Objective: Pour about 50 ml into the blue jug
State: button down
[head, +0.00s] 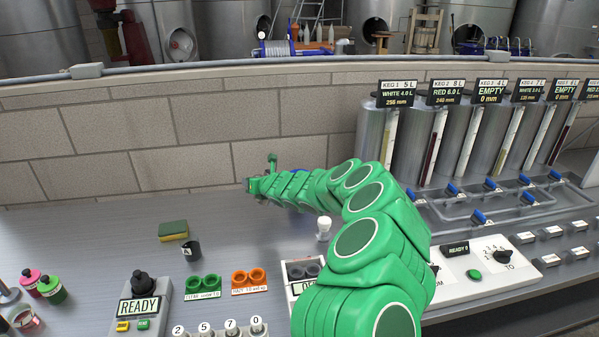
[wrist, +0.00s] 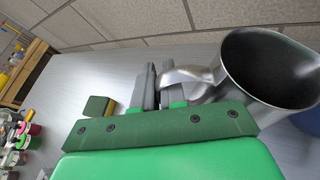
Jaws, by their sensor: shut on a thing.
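My gripper (wrist: 160,90) is shut on the handle of a shiny metal jug (wrist: 235,85). The metal jug's wide mouth shows at the right of the wrist view; its inside is dark, and I cannot tell whether it holds liquid. A blue patch (wrist: 308,120) shows below the metal jug at the right edge of the wrist view; it may be the blue jug, mostly hidden. In the head view my gripper (head: 254,187) is over the back of the bench near the wall, and my arm hides most of both jugs.
A yellow-green sponge (head: 173,231) and a small dark cup (head: 191,250) lie left of my arm. Green rings (head: 203,284), orange rings (head: 248,278) and a READY box (head: 143,300) are in front. Kegs with gauges (head: 375,140) stand at right. The bench's left back is clear.

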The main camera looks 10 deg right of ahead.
jog(key=shift+s+a+f+n, duration=0.1)
jog(key=shift+a+f+n, duration=0.1)
jog(key=shift+f, duration=0.25)
jog(key=shift+s+a+f+n, duration=0.1)
jog(key=shift+a+f+n, duration=0.1)
jog(key=shift+f, duration=0.2)
jog(key=shift+f+h+p, duration=0.2)
jog(key=shift+h+p, duration=0.1)
jog(key=shift+s+a+f+n+p, duration=0.1)
jog(key=shift+a+f+n+p, duration=0.25)
jog(key=shift+f, duration=0.2)
jog(key=shift+s+a+f+n+t+h+p, duration=0.1)
jog(key=shift+a+f+n+t+h+p, duration=0.2)
jog(key=shift+f, duration=0.35)
jog(key=shift+s+a+f+n+t+h+p, duration=0.1)
jog(key=shift+a+f+n+h+p, duration=0.15)
jog(key=shift+f+n+h, duration=0.3)
jog(key=shift+f, duration=0.1)
